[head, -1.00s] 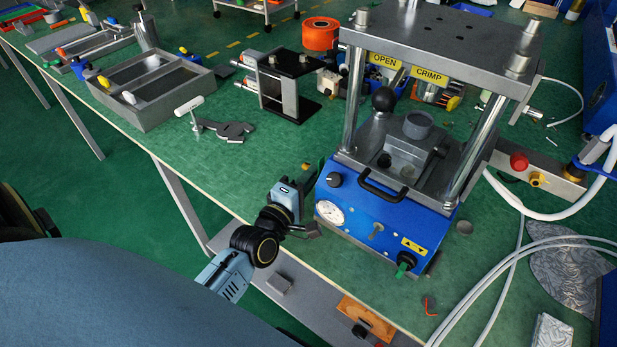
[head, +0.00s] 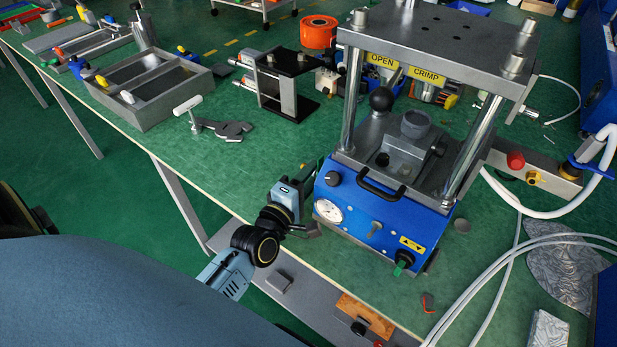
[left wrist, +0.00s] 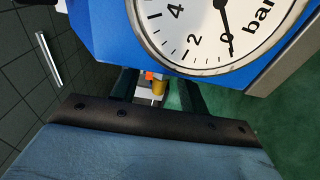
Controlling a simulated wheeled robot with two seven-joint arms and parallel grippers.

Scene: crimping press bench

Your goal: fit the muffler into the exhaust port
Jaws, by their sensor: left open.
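The blue press (head: 375,215) stands at the front of the bench with a round pressure gauge (head: 328,211); the gauge fills the top of the left wrist view (left wrist: 215,25). My left gripper (head: 312,172) is open beside the press's left side, close to the gauge. In the left wrist view its two dark fingers stand apart below the gauge (left wrist: 157,92). A small brass-coloured piece (left wrist: 159,88) shows between them, with orange and white bits around it. I cannot tell whether it is the muffler or whether the fingers touch it. I cannot make out the exhaust port. My right gripper is not in view.
A lever clamp (head: 222,127) and a grey divided tray (head: 150,115) lie on the bench to the left. White hoses (head: 500,265) run along the right. The bench between the clamp and my left gripper is clear.

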